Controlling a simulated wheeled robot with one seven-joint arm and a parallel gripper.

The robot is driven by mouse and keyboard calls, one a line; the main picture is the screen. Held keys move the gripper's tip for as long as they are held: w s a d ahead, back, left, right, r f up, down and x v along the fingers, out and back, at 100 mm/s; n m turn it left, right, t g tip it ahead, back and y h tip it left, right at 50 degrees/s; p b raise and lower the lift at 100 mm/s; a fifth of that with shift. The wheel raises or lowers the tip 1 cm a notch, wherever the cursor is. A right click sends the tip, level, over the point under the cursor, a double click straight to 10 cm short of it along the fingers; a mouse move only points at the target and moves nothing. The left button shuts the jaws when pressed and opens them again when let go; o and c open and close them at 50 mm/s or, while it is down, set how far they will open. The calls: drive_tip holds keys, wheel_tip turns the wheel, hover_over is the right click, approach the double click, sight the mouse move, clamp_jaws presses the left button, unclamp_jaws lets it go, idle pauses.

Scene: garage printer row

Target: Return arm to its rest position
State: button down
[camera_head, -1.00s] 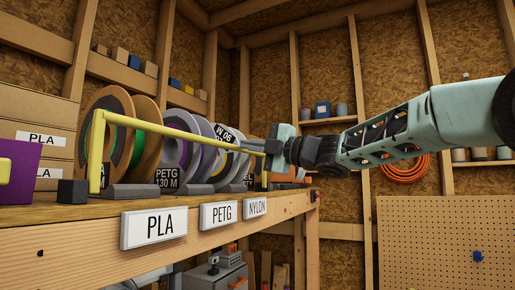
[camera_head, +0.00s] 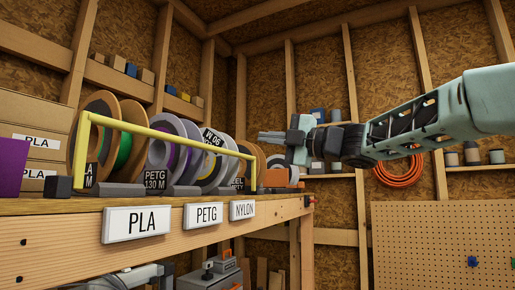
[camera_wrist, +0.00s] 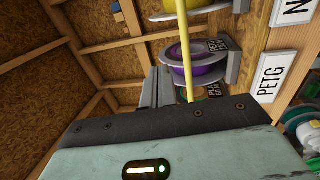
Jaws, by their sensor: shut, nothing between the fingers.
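My gripper (camera_head: 272,136) is shut and empty, held in the air to the right of the spool row in the head view. Its fingers point left, toward the spools, and it is apart from them. In the wrist view its fingers (camera_wrist: 155,88) show beyond the dark wrist edge. Filament spools (camera_head: 102,135) stand upright on the wooden bench behind a yellow rail (camera_head: 160,131). A purple spool (camera_wrist: 192,62) and the yellow rail also show in the wrist view.
The bench front (camera_head: 150,240) carries PLA (camera_head: 136,222), PETG (camera_head: 203,214) and NYLON (camera_head: 242,209) signs. Stacked boxes (camera_head: 35,125) stand at the left. A pegboard (camera_head: 440,250) and an orange hose coil (camera_head: 399,172) are at the right. Open air lies below my arm.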

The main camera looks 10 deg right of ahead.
drive_tip(key=s+d, duration=0.1)
drive_tip(key=d, duration=0.1)
drive_tip(key=s+d+r+b, duration=0.1)
drive_tip(key=s+d, duration=0.1)
drive_tip(key=shift+a+f, duration=0.1)
drive_tip(key=s+a+f+m+h+b, duration=0.1)
drive_tip(key=a+f+m+h, duration=0.3)
drive_tip(key=f, duration=0.6)
drive_tip(key=s+a+f+m+h+b, duration=0.1)
drive_tip(key=s+f+m+h, duration=0.15)
drive_tip(key=f+m, duration=0.65)
drive_tip(key=a+f+m+h+b, duration=0.1)
drive_tip(key=a+f+m+h, duration=0.25)
drive_tip(key=f, duration=0.85)
drive_tip(key=s+d+f+m+g+h, duration=0.1)
drive_tip(key=s+f+m+g+h, duration=0.15)
drive_tip(key=s+f+g, duration=0.7)
drive_tip(key=s+d+f+g+h, duration=0.1)
drive_tip(key=s+d+f, duration=0.1)
drive_tip(key=s+f, duration=0.5)
drive_tip(key=s+d+f+m+g+h, duration=0.1)
drive_tip(key=s+d+f+g+h, duration=0.1)
drive_tip(key=s+f, duration=0.6)
drive_tip(key=s+b, duration=0.1)
drive_tip(key=s, duration=0.5)
drive_tip(key=shift+s+m, duration=0.2)
drive_tip(key=shift+m, duration=0.1)
